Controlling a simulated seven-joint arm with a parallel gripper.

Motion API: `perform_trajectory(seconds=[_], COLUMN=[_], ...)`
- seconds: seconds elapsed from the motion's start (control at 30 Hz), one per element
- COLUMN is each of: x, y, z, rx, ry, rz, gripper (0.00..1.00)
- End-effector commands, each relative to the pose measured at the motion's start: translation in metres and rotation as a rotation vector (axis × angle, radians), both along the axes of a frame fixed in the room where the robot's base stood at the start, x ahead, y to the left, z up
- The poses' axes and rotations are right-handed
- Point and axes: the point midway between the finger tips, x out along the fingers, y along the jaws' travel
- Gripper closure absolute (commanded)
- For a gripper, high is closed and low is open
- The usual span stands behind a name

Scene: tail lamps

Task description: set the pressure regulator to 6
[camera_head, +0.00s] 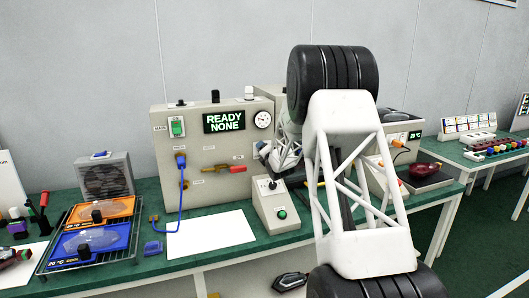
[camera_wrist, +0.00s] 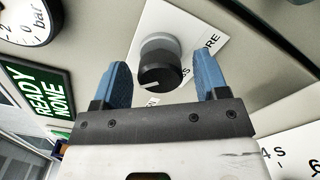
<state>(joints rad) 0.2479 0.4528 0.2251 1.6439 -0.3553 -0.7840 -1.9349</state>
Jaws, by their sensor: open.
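A dark round knob (camera_wrist: 160,65) with a small white pointer mark stands on a white label plate (camera_wrist: 198,42) in the wrist view. Only part of the plate's lettering shows. My gripper (camera_wrist: 161,72) is open, with one blue finger on each side of the knob and a visible gap to both. The knob is hidden behind my gripper and arm in the head view. A round pressure gauge (camera_wrist: 22,18), marked bar, is partly in the wrist view; it also shows on the panel in the head view (camera_head: 262,120).
The test panel (camera_head: 215,150) carries a READY NONE display (camera_head: 224,122), a green switch (camera_head: 177,127) and a blue hose (camera_head: 181,195). A button box (camera_head: 275,205) stands in front. Orange and blue trays (camera_head: 97,225) lie on a rack at left. A white sheet (camera_head: 211,235) lies clear.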

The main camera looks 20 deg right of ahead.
Motion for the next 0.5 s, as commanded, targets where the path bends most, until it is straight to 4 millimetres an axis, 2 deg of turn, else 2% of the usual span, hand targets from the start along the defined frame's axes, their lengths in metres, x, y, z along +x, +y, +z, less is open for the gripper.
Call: perform_trajectory(seconds=[0.37, 0.4, 0.5], x=[0.0026, 0.0026, 0.0025], y=[0.0000, 0.0000, -0.0001], z=[-0.0006, -0.0006, -0.0007], rx=[0.000, 0.000, 0.000], ry=[0.001, 0.001, 0.001], rz=[-0.001, -0.001, -0.001], gripper=[0.33, 0.34, 0.50])
